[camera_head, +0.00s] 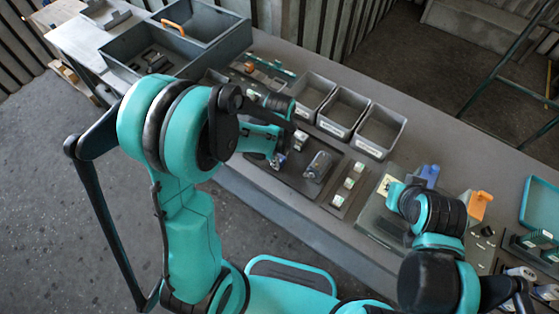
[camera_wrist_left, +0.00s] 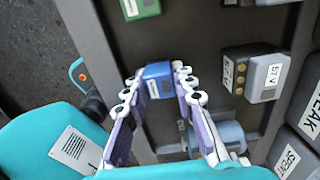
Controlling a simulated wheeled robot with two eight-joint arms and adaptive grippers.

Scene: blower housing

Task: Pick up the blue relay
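The blue relay (camera_wrist_left: 158,78) stands on the dark tray in the left wrist view, between the two fingertips of my left gripper (camera_wrist_left: 160,84). The fingers are spread, one on each side of it; I cannot tell whether they touch it. In the head view the blue relay (camera_head: 278,160) shows small, just below my left gripper (camera_head: 274,147), partly hidden by the arm. My right gripper (camera_head: 394,192) is at the right over the table, and its fingers are too small to read.
A green block (camera_wrist_left: 140,8) and a grey labelled block (camera_wrist_left: 268,77) stand near the relay. Three grey bins (camera_head: 344,112) line the back of the table. A large grey crate (camera_head: 170,50) stands at the left. A teal tray (camera_head: 541,204) lies at the far right.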

